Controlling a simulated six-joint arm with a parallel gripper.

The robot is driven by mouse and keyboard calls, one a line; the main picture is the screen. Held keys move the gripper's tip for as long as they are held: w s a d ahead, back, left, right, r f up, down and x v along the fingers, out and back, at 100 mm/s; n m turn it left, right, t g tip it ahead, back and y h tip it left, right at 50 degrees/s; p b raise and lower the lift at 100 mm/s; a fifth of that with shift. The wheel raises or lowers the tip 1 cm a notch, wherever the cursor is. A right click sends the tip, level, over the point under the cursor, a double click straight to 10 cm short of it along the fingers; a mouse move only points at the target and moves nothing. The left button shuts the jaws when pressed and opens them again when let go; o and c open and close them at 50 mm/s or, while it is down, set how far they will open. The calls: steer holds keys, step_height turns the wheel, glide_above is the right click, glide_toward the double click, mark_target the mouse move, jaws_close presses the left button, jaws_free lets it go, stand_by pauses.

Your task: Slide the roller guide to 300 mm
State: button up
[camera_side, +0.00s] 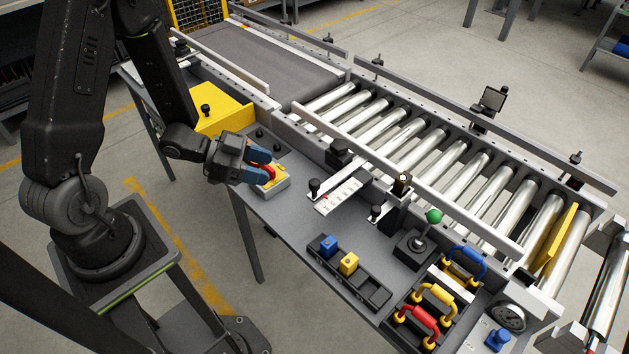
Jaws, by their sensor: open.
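The roller guide (440,202) is a long pale rail along the near side of the roller conveyor. A white scale plate (338,197) with small markings and a red mark lies beside it on the table; its numbers are too small to read. Black knobs (315,186) and (376,211) stand near the scale. My gripper (262,166) has blue-tipped fingers and is open. It is at a red button on a yellow-and-white box (275,181), left of the scale and apart from the guide. I cannot tell whether the fingers touch the button.
A green-topped lever (433,216) stands right of the scale. A black tray (349,272) with blue and yellow blocks and a rack of coloured handles (437,297) occupy the front right. A gauge (510,317) and yellow panel (223,115) are nearby. Silver rollers (425,150) lie behind the guide.

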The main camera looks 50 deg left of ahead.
mark_target(312, 182)
steer(key=x, duration=1.2)
steer(key=shift+f, duration=0.1)
steer(key=shift+c, duration=0.2)
jaws_close()
